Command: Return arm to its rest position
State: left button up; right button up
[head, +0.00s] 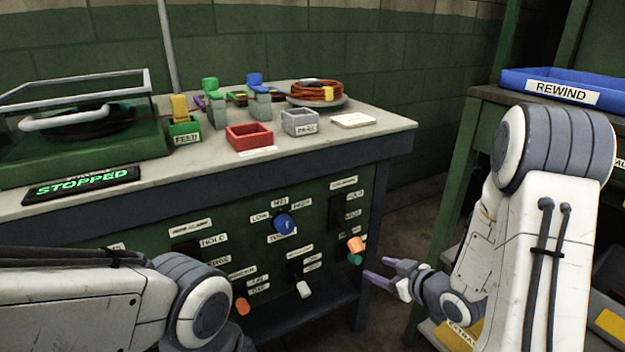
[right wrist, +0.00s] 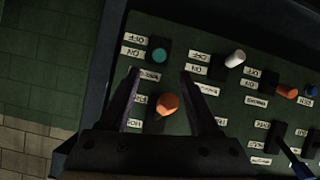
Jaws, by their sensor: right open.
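My right gripper (head: 389,273) is open and empty in the head view, just right of the control panel's right edge. Its two purple-grey fingers also show in the right wrist view (right wrist: 160,78), spread apart. An orange knob (right wrist: 167,104) appears between and below the fingers there, with no visible contact. My left arm (head: 90,300) comes in from the lower left of the head view. Its gripper is out of the frame.
The green control panel (head: 330,270) under the workbench (head: 370,128) carries a blue knob (head: 284,223), switches and labels. A red box (head: 249,136) and a grey box (head: 300,121) stand on the bench. A blue REWIND tray (head: 562,93) sits on the right shelf. A screen reads STOPPED (head: 82,185).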

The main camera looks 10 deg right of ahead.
jog(key=s+a+r+g+h, duration=0.1)
jog(key=s+a+r+g, duration=0.2)
jog(key=a, duration=0.4)
jog(key=s+a+r+g+h, duration=0.1)
jog(key=s+a+g+h, duration=0.1)
jog(key=s+a+g, duration=0.3)
jog(key=s+a+r+n+g, duration=0.15)
jog(key=s+a, duration=0.25)
jog(key=s, duration=0.6)
jog(key=s+a+r+g, duration=0.25)
jog(key=s+a, duration=0.25)
jog(key=s, duration=0.5)
notch_tip(320, 180, up, 37)
jog(key=w+p, duration=0.1)
jog(key=p, duration=3.6)
jog(key=shift+d, duration=0.4)
